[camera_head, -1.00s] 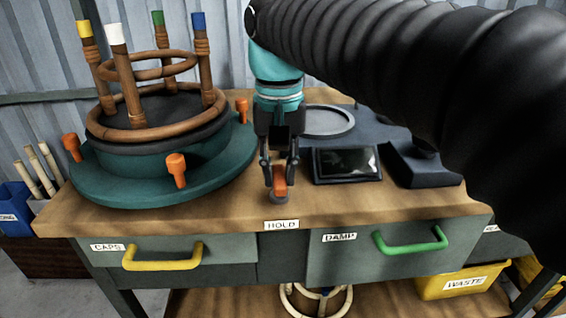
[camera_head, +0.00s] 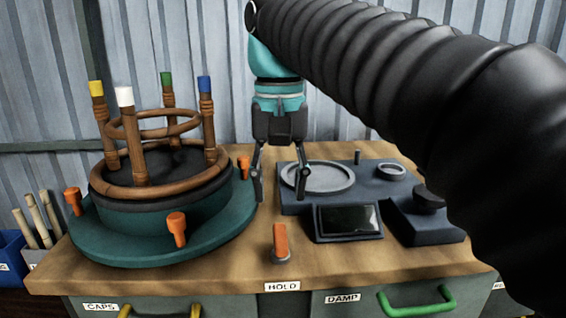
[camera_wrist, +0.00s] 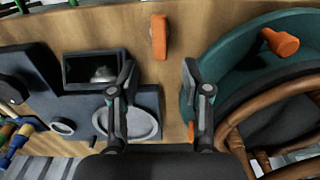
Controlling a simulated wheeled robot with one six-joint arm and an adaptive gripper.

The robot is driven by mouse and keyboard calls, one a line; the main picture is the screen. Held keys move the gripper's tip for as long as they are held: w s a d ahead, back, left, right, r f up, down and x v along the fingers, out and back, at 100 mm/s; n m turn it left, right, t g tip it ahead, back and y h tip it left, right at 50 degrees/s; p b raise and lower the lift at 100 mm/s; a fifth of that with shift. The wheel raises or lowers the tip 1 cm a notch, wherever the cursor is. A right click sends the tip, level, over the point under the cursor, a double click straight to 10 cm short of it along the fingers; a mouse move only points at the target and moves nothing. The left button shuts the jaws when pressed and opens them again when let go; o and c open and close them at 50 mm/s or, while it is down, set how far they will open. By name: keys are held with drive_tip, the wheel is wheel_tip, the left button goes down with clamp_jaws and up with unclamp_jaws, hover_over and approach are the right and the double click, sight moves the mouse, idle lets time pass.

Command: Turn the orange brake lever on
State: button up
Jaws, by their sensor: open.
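The orange brake lever (camera_head: 280,238) stands on a small grey round base near the table's front edge, behind the HOLD label (camera_head: 282,286). Its orange arm points away from the front edge. In the wrist view the lever (camera_wrist: 159,36) lies at the top middle, beyond the fingertips. My gripper (camera_head: 280,188) is open and empty, behind and above the lever, with nothing between its fingers. In the wrist view the gripper (camera_wrist: 159,76) has its two fingers wide apart, and neither touches the lever.
A teal turntable (camera_head: 120,250) with orange clamps and a rattan frame (camera_head: 150,190) stands left. A dark screen (camera_head: 348,220), a grey ring (camera_head: 318,178) and a dark block (camera_head: 425,220) stand right. Bare wood surrounds the lever.

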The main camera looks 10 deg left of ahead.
drive_tip(key=shift+r, duration=1.8)
drive_tip(key=s+d+f+m+t, duration=0.1)
drive_tip(key=s+d+f+t, duration=0.15)
drive_tip(key=d+f, duration=1.05)
drive_tip(key=s+d+f+m+t, duration=0.1)
drive_tip(key=s+d+f+t, duration=0.2)
drive_tip(key=s+d+f, duration=0.4)
drive_tip(key=d+f, duration=0.3)
drive_tip(key=f, duration=0.2)
drive_tip(key=shift+d+f+m, duration=0.3)
